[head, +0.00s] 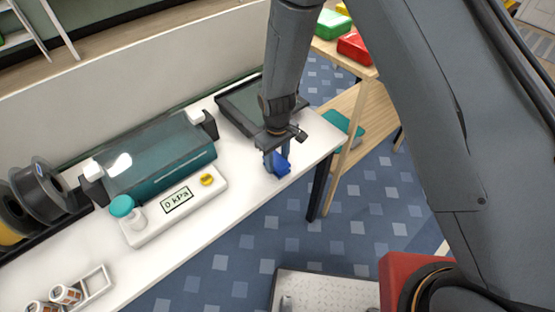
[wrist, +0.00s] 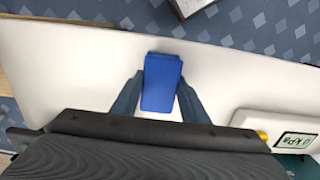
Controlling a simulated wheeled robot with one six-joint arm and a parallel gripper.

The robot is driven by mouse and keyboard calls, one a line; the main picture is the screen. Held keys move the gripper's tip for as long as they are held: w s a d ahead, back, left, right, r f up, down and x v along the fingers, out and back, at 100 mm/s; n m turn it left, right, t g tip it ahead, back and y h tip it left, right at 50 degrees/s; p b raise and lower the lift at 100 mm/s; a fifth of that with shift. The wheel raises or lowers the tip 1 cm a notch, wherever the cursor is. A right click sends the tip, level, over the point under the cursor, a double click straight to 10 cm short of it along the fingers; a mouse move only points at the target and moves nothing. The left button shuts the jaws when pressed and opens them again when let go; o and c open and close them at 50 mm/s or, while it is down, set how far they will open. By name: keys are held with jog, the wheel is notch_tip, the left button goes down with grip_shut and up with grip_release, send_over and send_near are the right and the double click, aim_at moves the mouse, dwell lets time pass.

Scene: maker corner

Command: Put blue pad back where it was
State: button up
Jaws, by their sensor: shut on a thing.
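The blue pad (wrist: 162,82) is a small blue block. In the wrist view it sits between the two fingers of my gripper (wrist: 157,95), which is shut on it. In the head view the blue pad (head: 281,167) shows below my gripper (head: 276,160), over the right end of the white table (head: 240,185). Part of the pad is hidden by the fingers. I cannot tell whether the pad touches the table top.
A dark tray (head: 240,112) lies behind my gripper. Black spools (head: 42,190) and a small rack (head: 97,285) are farther left. A wooden shelf (head: 345,105) stands beyond the table.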

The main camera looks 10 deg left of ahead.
aim_at(277, 161)
jog(key=o, duration=1)
jog(key=shift+f, duration=0.1)
jog(key=shift+c, duration=0.2)
notch_tip(277, 161, up, 12)
jog(key=b, duration=0.4)
jog(key=s+d+r+m, duration=0.3)
jog(key=d, duration=0.6)
jog(key=s+d+r+m+t, duration=0.1)
jog(key=s+d+r+m, duration=0.2)
jog(key=d, duration=0.6)
jog(key=s+d+r+m, duration=0.3)
jog(key=d+r, duration=0.1)
jog(key=d, duration=0.6)
jog(key=shift+r+m+t, duration=0.3)
jog(key=shift+m+t, duration=0.1)
